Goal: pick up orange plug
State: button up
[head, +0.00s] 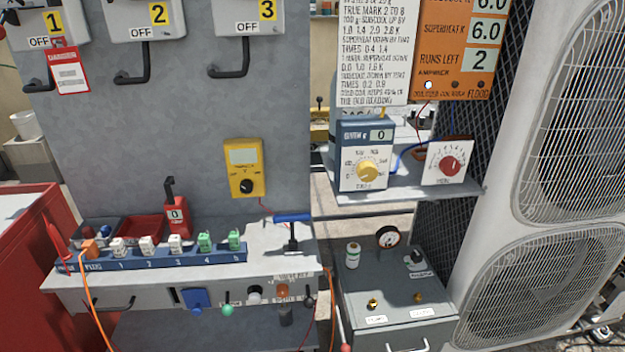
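In the head view, an orange block-shaped plug (89,248) sits at the left end of a blue labelled rack (185,262) on the grey shelf. An orange cord (84,296) hangs from that end of the rack down past the shelf's front edge. White and green plugs stand in a row to its right, the nearest a white one (118,247). A small orange piece (282,291) also shows below the shelf's front edge; I cannot tell what it is. My gripper is not in view.
A red probe-like tool (56,240) rises close to the orange plug's left. Behind the rack are a red tray (138,229) and a red tagged lock (175,218). A blue T-handle (292,220) stands at right. A red cabinet (30,270) borders the left.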

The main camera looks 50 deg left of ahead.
aim_at(92, 251)
jog(key=u, duration=2.9)
